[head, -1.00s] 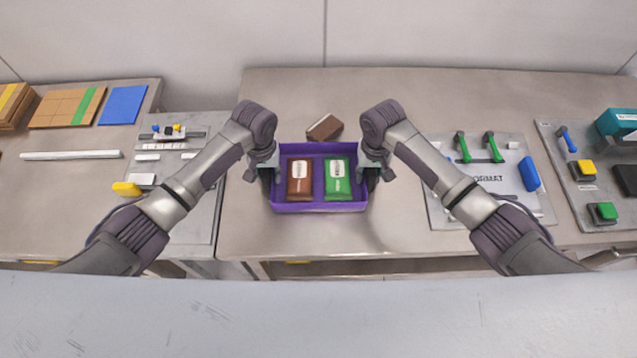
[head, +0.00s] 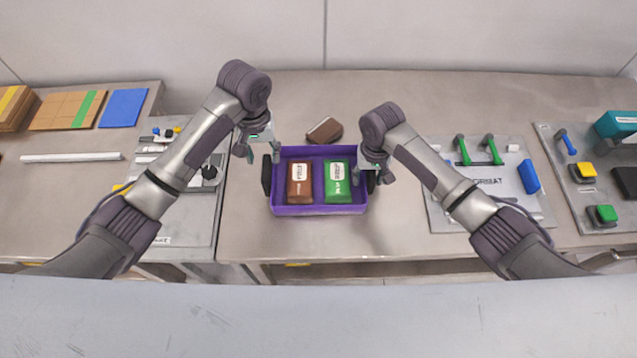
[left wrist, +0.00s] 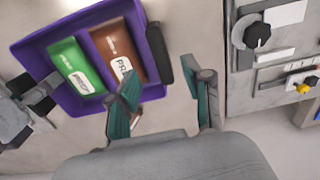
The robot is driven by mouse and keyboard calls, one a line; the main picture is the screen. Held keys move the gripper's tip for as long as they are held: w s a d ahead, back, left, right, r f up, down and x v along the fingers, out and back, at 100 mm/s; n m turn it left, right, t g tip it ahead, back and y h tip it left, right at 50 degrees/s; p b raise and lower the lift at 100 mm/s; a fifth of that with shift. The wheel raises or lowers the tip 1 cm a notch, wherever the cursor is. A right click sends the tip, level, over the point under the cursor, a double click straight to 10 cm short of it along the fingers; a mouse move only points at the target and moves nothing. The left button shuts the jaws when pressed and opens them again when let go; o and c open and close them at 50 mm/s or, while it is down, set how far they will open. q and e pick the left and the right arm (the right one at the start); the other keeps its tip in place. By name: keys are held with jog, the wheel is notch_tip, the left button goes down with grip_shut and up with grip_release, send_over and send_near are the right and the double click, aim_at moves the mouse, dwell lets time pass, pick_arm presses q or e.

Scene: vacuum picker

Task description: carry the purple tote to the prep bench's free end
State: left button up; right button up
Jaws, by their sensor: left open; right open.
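The purple tote (head: 322,209) stands upright on the bench top in the middle of the head view. It holds a brown pack (head: 300,184) and a green pack (head: 337,182) side by side. A dark handle (head: 266,175) shows on its left side. My left gripper (head: 262,152) is open and empty, raised above the tote's left end.
A loose brown pack (head: 325,130) lies behind the tote. A plate with green levers (head: 483,180) lies to the right, with a button panel (head: 585,165) beyond. A device panel (head: 180,200) and cardboard (head: 68,109) are at left. Bench around the tote is mostly clear.

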pick_arm(q)
jog(key=shift+r, duration=0.75)
pick_arm(e)
jog(key=shift+r, duration=0.1)
pick_arm(q)
jog(key=shift+r, duration=0.1)
pick_arm(e)
jog(key=shift+r, duration=0.35)
notch_tip(320, 180, up, 11)
jog(key=shift+r, duration=0.1)
